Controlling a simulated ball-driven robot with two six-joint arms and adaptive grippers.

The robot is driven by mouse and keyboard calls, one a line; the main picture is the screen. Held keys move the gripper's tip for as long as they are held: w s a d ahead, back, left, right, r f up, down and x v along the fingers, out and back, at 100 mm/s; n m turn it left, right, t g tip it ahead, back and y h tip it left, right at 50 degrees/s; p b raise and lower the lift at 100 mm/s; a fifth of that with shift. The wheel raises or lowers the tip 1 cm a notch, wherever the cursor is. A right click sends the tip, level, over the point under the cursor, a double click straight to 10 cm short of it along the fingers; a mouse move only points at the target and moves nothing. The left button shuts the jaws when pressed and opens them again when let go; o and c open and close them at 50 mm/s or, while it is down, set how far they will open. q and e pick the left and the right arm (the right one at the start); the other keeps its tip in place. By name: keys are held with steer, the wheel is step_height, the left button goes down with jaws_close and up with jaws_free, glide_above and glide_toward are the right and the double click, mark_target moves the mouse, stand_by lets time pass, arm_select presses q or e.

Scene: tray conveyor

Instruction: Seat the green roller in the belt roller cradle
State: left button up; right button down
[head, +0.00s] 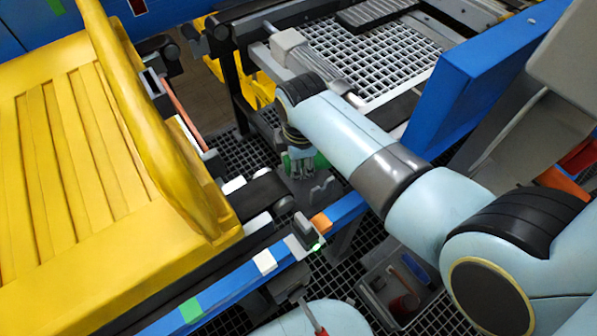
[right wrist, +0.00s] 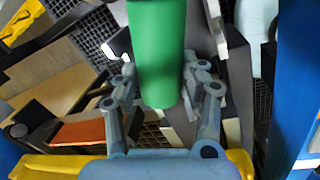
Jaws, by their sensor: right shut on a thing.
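The green roller (right wrist: 157,50) is upright in the right wrist view, between the two grey fingers of my right gripper (right wrist: 161,80). In the head view my right gripper (head: 301,165) points down, shut on the roller, and only slivers of green (head: 320,160) show around the fingers. Small grey upright brackets (head: 321,189), which may be part of the belt roller cradle, stand just below the gripper in the picture. I cannot tell whether the roller touches them. My left gripper is not in view.
A yellow slatted tray (head: 60,160) fills the left, beside a short black belt end (head: 262,195). A blue rail (head: 225,290) with a small device and green light crosses the front. A blue panel (head: 480,75) stands at right. A grey bin (head: 395,285) with tools sits below.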

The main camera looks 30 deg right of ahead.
step_height(320, 180, down, 3)
steer(key=b, duration=0.3)
steer(key=shift+f, duration=0.15)
steer(key=shift+f, duration=0.45)
steer(key=c, duration=1)
jaws_free()
